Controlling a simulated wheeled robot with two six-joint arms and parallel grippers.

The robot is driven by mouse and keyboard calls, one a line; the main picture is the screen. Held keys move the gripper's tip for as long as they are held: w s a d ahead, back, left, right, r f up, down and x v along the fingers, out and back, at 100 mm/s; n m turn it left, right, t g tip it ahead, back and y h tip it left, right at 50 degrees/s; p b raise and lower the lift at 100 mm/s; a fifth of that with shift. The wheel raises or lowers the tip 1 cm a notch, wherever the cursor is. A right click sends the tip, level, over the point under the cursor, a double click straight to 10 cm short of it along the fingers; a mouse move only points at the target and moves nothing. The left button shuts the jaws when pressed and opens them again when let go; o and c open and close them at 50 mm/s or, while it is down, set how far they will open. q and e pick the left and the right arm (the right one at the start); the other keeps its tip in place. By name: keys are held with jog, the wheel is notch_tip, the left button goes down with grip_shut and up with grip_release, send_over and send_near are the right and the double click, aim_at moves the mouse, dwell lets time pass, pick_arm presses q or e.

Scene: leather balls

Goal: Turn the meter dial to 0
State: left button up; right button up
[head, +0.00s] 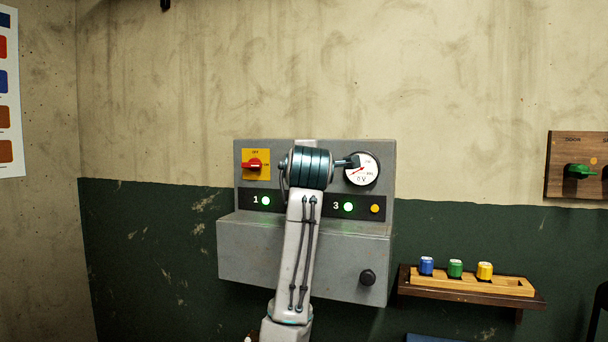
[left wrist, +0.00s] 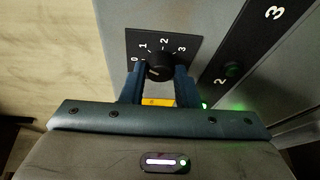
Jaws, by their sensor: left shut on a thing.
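The dial is a black round knob (left wrist: 158,71) on a black plate (left wrist: 134,38) marked 0, 1, 2 and 3 in the left wrist view. My left gripper (left wrist: 158,79) has its blue fingers on either side of the knob and is shut on it. A short white mark on the knob faces left, near the 0 side; its exact setting is hard to read. In the head view my left wrist hides the knob. My right gripper is not in view.
A red switch (head: 252,164) on a yellow plate is left of my wrist. Green lamps (head: 348,207) and a yellow button (head: 375,209) line a black strip. A black knob (head: 367,277) protrudes below. A shelf (head: 470,291) with blue, green and yellow pieces hangs at right.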

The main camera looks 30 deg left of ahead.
pick_arm(q)
jog(key=shift+a+r+n+g+h+b, duration=0.1)
jog(key=shift+n+g+h+b, duration=0.15)
jog(key=shift+n+h+b, duration=0.65)
jog(key=shift+a+r+n+g+h+b, duration=0.1)
jog(key=shift+n+g+h+b, duration=0.2)
jog(key=shift+n, duration=1.2)
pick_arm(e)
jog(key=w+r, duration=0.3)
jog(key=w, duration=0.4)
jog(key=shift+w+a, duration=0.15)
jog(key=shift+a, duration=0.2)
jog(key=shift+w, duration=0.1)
pick_arm(q)
jog(key=o, duration=1)
jog(key=shift+c, duration=0.2)
jog(key=shift+d, duration=0.1)
jog(key=b+v, duration=0.2)
jog(key=v, duration=0.8)
jog(key=shift+s+d, duration=0.15)
jog(key=shift+s, duration=0.2)
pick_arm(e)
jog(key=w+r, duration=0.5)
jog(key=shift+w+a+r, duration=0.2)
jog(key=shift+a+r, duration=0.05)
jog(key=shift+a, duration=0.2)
